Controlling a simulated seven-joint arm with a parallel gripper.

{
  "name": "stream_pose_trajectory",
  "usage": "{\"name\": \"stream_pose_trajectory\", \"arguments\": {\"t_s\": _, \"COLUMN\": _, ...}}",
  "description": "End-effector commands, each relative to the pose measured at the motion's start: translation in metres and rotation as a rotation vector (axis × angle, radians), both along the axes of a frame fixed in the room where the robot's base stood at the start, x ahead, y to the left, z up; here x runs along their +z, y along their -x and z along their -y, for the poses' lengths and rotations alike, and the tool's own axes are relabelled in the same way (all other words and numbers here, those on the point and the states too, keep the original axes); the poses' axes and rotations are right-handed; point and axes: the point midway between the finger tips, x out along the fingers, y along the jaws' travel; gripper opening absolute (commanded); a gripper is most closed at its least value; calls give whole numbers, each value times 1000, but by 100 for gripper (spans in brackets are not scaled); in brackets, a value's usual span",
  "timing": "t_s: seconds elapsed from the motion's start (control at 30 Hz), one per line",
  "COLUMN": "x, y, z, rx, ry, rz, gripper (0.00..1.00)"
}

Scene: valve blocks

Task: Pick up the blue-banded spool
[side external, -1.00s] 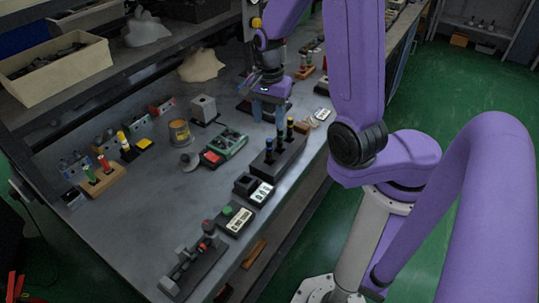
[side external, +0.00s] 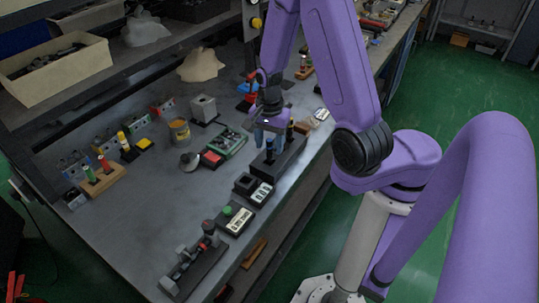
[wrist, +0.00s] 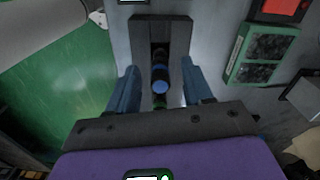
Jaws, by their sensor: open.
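The black block (side external: 286,158) stands on the grey bench and holds a row of upright dark spools. The blue-banded spool (side external: 270,148) stands at its near-left end; the others are partly hidden by my gripper (side external: 270,136). In the wrist view, my gripper (wrist: 160,68) is open, its blue-grey fingers on either side of the blue-banded spool (wrist: 160,80), apart from it. A green-topped spool (wrist: 159,102) shows just behind it, nearer my palm. The wrist view also shows the far end of the block (wrist: 163,27).
A green tray (side external: 228,143) with a red pad (side external: 211,159) lies left of the block. A small black-and-white box (side external: 261,193) sits close in front of it. A wooden stand with colored pegs (side external: 98,182) is far left.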

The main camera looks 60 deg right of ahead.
Motion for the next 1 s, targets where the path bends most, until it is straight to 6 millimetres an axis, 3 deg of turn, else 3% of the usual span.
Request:
{"name": "stream_pose_trajectory", "arguments": {"t_s": 0.27, "x": -1, "y": 0, "z": 0, "rx": 0, "ry": 1, "rz": 1, "gripper": 47}}
{"name": "stream_pose_trajectory", "arguments": {"t_s": 0.4, "x": -1, "y": 0, "z": 0, "rx": 0, "ry": 0, "rz": 0, "gripper": 2}}
{"name": "stream_pose_trajectory", "arguments": {"t_s": 0.43, "x": -1, "y": 0, "z": 0, "rx": 0, "ry": 0, "rz": 0, "gripper": 0}}
{"name": "stream_pose_trajectory", "arguments": {"t_s": 1.0, "x": 7, "y": -1, "z": 0, "rx": 0, "ry": 2, "rz": 2, "gripper": 0}}
